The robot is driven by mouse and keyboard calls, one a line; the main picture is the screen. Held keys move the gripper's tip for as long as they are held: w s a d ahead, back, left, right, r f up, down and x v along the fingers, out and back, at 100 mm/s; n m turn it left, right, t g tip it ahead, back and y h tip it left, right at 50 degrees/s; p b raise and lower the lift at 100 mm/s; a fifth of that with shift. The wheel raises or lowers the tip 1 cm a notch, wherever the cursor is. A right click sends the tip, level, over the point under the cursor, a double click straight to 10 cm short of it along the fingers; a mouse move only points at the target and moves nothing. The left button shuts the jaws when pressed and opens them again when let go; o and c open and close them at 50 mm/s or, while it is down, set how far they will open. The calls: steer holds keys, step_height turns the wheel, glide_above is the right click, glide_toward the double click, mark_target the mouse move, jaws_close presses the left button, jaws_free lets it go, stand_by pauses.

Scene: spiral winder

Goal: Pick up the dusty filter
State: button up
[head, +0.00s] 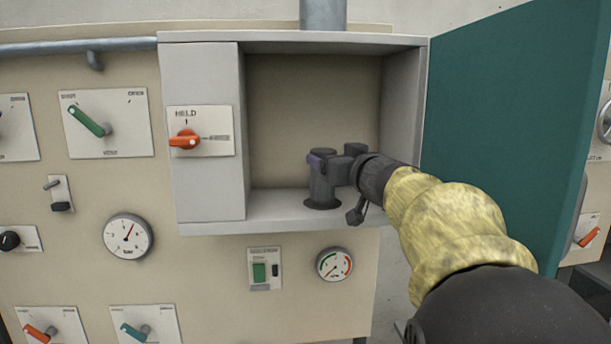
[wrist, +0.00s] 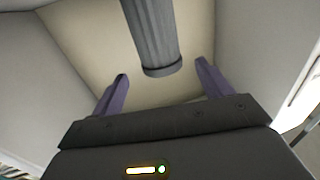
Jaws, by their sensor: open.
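The filter (head: 322,188) is a dark grey upright cylinder standing on the floor of the open cabinet, with a dark ring at its foot. In the wrist view the filter (wrist: 152,38) shows as a ribbed grey cylinder, its near end just beyond the gap between my fingers. In the wrist view my gripper (wrist: 165,88) is open, with a purple finger on either side and visible space between. Contact with the filter cannot be made out.
The cabinet (head: 213,211) encloses the filter with side walls, a back and a top. Its teal door (head: 505,110) stands open at the right. An orange switch marked HELD (head: 185,140) is on the left panel. Gauges (head: 128,238) and other switches surround the cabinet.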

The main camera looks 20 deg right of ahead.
steer(key=shift+w, duration=1.1)
steer(key=w, duration=0.2)
steer(key=w+f+p, duration=0.1)
steer(key=w, duration=0.2)
steer(key=shift+w, duration=0.1)
steer(key=c, duration=1.2)
step_height(320, 180, up, 10)
steer(key=p, duration=0.4)
steer(key=shift+p, duration=0.4)
